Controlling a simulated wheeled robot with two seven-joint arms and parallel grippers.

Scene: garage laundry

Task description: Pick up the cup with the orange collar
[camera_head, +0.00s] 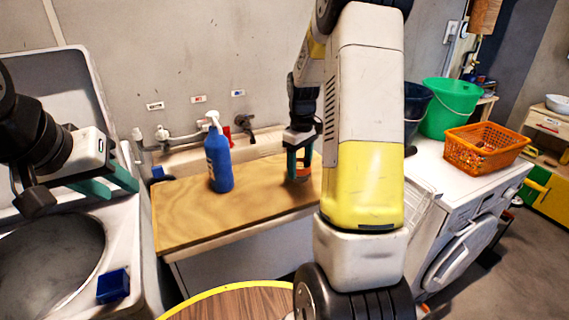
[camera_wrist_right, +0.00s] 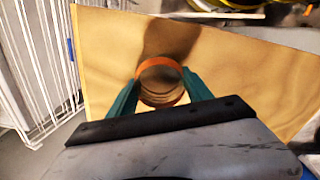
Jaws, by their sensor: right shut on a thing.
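The cup with the orange collar (camera_wrist_right: 160,82) is between the two green fingers of my right gripper in the right wrist view, and its open mouth faces the camera. In the head view the cup (camera_head: 299,172) is at the right part of the wooden board, partly hidden by the fingers. My right gripper (camera_head: 299,160) is shut on it from above. I cannot tell whether the cup touches the board. My left gripper (camera_head: 108,187) is at the far left, over the white machine, with its green fingers apart and nothing between them.
A blue spray bottle (camera_head: 218,158) stands on the wooden board (camera_head: 180,222) left of the cup. A blue box (camera_head: 113,286) lies at the lower left. An orange basket (camera_head: 487,146) and a green bucket (camera_head: 447,108) stand on the right. A white rack (camera_wrist_right: 38,60) shows in the wrist view.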

